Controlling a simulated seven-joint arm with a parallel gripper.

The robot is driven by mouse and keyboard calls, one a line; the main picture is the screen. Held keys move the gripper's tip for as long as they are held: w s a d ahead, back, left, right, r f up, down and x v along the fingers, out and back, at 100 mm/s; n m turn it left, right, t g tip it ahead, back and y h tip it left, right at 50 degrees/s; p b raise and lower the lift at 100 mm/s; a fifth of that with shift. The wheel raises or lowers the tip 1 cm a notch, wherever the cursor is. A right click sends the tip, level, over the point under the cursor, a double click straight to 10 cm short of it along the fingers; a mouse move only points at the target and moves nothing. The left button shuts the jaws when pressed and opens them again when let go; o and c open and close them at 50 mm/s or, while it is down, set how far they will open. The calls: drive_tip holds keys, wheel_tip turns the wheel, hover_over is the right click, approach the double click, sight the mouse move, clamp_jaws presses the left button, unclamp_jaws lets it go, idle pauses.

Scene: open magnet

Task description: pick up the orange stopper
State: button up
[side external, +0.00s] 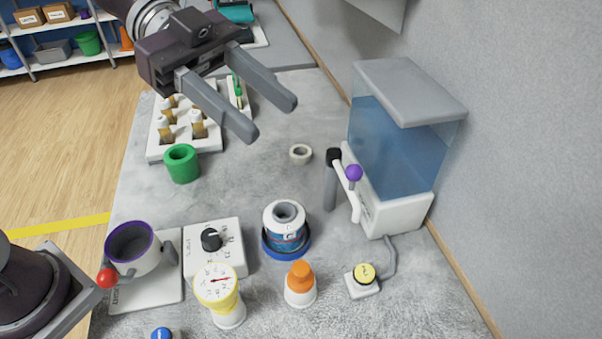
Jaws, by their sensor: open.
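The orange stopper (300,274) sits upright on top of a small white container (301,295) near the front middle of the grey table. My gripper (272,120) hangs above the back part of the table, its two grey fingers apart and empty. It is well away from the stopper, farther back and higher in the picture. Nothing hides the stopper.
A blue-and-white cylinder (285,230) stands just behind the stopper, a gauge (217,286) to its left and a yellow button (365,273) to its right. A water tank (400,140) stands along the wall. A mug (133,250) is at the left.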

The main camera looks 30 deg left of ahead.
drive_tip(key=g, duration=0.1)
approach(301, 277)
drive_tip(key=w, duration=0.2)
drive_tip(key=x, duration=0.5)
drive_tip(key=s+x, duration=0.1)
drive_tip(key=x, duration=0.2)
clamp_jaws()
